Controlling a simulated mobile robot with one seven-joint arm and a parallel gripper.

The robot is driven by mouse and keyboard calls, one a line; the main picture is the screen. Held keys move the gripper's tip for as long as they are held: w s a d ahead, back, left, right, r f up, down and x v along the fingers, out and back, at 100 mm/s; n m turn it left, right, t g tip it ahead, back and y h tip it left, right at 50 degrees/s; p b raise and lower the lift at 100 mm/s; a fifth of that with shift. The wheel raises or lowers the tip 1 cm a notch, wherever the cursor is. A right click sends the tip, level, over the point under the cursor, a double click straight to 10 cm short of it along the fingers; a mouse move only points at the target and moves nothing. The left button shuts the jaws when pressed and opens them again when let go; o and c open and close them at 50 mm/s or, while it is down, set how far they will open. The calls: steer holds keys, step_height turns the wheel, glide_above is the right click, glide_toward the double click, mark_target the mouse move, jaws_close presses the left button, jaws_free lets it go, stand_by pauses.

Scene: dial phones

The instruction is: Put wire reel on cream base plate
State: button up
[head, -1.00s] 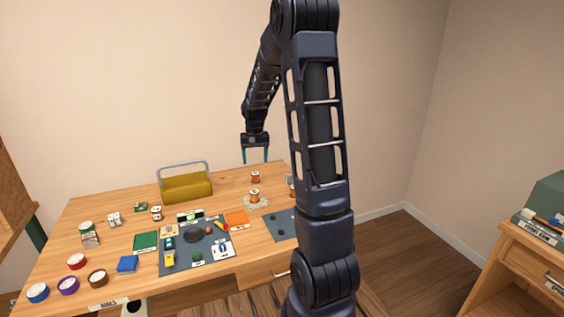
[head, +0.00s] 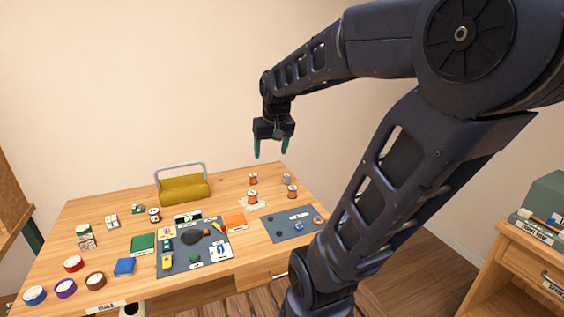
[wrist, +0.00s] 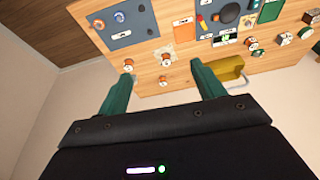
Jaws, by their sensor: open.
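My gripper (head: 271,152) is open and empty, in the air above the back right of the table. Several orange-and-white wire reels stand at that side: one at the back (head: 253,179), one in the middle (head: 252,196), one at the right (head: 292,191). The middle reel appears to stand on a small cream plate (head: 243,204), which it partly covers. In the wrist view the fingers (wrist: 160,82) point toward the table, with reels between and beyond them. Which reel is meant I cannot tell.
A grey mat (head: 275,229) lies front right of the reels. Another mat (head: 180,262) at the middle holds small tools. A mustard toolbox (head: 184,189) with a grey handle stands behind. Tape rolls and small boxes fill the left. My arm covers the table's right front.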

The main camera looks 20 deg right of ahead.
steer(key=s+t, duration=0.1)
steer(key=s, duration=0.8)
steer(key=shift+a, duration=0.15)
